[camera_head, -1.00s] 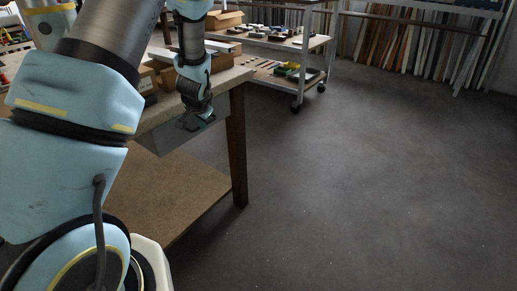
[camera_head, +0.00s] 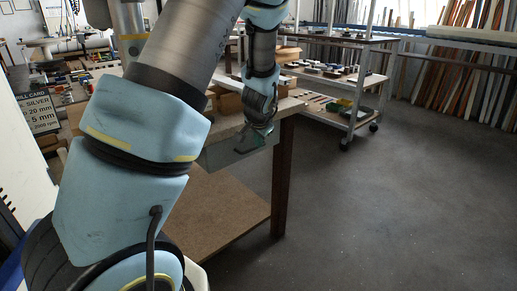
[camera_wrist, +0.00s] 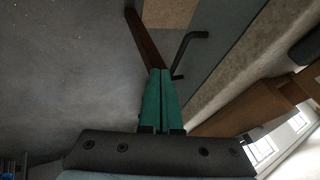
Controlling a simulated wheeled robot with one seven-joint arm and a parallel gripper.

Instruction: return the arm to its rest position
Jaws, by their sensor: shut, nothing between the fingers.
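My arm rises from the lower left of the head view and bends over to the workbench corner. My gripper (camera_head: 249,143) hangs pointing down in front of the workbench's front edge, near its right-hand leg. In the wrist view the two green fingers of my gripper (camera_wrist: 159,85) lie side by side, shut, with nothing between them. Part of the workbench (camera_head: 216,208), with its lower shelf, is hidden behind my arm.
The workbench leg (camera_head: 283,180) stands just right of my gripper. A wheeled cart (camera_head: 352,112) with several small parts stands behind. Long profiles (camera_head: 489,90) lean at the back right. A drill card sign (camera_head: 38,112) is at the left. The floor (camera_head: 400,215) at right is clear.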

